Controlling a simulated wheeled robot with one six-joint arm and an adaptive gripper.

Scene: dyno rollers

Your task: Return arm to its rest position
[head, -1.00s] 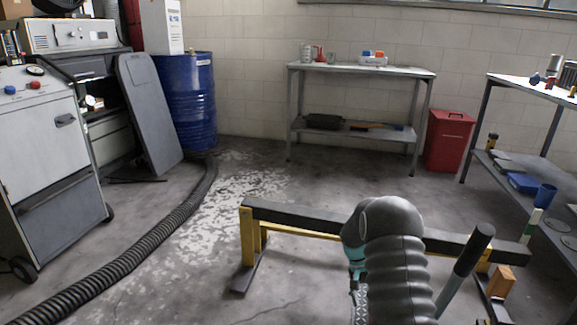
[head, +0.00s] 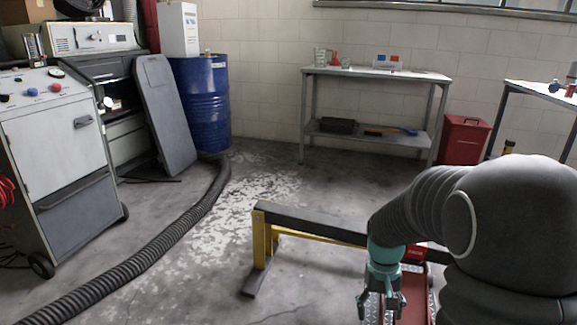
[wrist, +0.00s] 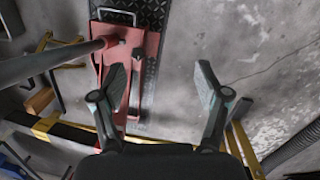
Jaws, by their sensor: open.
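My gripper (head: 379,304) hangs at the lower right of the head view, pointing down, with my dark ribbed arm bent above it. In the wrist view its two fingers (wrist: 160,84) are spread apart with nothing between them. A red floor jack (wrist: 143,60) lies below and to the left in the wrist view, overlapping the left finger in the picture. Part of the jack (head: 416,283) shows behind my gripper in the head view. My arm hides much of the lower right.
A low yellow-legged bench with a dark top (head: 310,222) stands beside my arm. A thick black hose (head: 150,253) crosses the floor at left. A grey cabinet (head: 60,150), blue drum (head: 205,105), wall table (head: 385,75) and red bin (head: 462,140) stand farther back. Floor at centre-left is open.

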